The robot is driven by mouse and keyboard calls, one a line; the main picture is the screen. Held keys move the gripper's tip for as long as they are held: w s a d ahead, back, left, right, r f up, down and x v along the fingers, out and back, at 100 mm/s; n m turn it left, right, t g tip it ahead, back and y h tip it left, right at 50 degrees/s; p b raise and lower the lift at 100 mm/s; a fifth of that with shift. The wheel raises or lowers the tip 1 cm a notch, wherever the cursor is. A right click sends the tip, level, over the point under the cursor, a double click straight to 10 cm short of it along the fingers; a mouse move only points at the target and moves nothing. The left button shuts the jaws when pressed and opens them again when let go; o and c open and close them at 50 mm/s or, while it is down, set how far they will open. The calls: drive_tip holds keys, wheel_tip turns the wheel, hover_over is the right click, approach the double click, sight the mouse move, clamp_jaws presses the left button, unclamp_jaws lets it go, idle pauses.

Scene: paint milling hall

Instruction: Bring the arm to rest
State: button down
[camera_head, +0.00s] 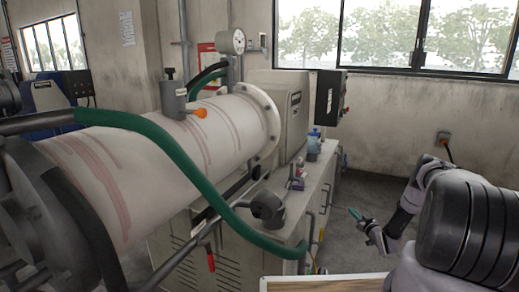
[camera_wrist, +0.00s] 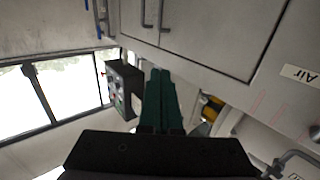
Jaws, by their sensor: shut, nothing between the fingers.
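My gripper (camera_head: 354,212) is at the lower right of the head view, at the end of my grey arm. It is in open air to the right of the machine's cabinet, apart from it. Its green fingers (camera_wrist: 160,76) point up the middle of the wrist view and lie together, with nothing held between them. Part of the arm's path is hidden behind its own large dark grey link.
A large pale mill drum (camera_head: 170,155) with a green hose (camera_head: 175,150) fills the left. Bottles (camera_head: 313,142) stand on the cabinet top. A black control box (camera_head: 329,98) is behind; it also shows in the wrist view (camera_wrist: 123,88). Bare floor (camera_head: 365,195) lies right of the cabinet.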

drive_tip(key=w+d+r+m+g+h, duration=0.1)
drive_tip(key=w+r, duration=0.4)
drive_tip(key=r, duration=0.6)
drive_tip(key=w+r+g+h, duration=0.1)
drive_tip(key=w+r, duration=0.4)
drive_tip(key=r, duration=0.6)
drive_tip(key=s+a+r+m+g+h, duration=0.15)
drive_tip(key=s+r, duration=0.25)
drive_tip(key=r, duration=0.8)
drive_tip(key=s+a+r+m+g+h, duration=0.1)
drive_tip(key=s+a+r+h, duration=0.15)
drive_tip(key=r, duration=1.05)
drive_tip(key=s+a+r+m+g, duration=0.1)
drive_tip(key=s+a+r, duration=0.3)
drive_tip(key=s+r, duration=0.5)
drive_tip(key=s+a+r+m+g, duration=0.15)
drive_tip(key=s+a+r, duration=0.3)
drive_tip(key=s, duration=0.95)
drive_tip(key=s+a+g+y, duration=0.1)
drive_tip(key=s+a, duration=0.3)
drive_tip(key=s, duration=0.9)
drive_tip(key=s+a+m+g+y, duration=0.1)
drive_tip(key=s+a, duration=0.3)
drive_tip(key=s, duration=0.9)
drive_tip(key=shift+s+a+r+g+y, duration=0.25)
drive_tip(key=shift+g+y, duration=0.35)
drive_tip(key=shift+y, duration=0.3)
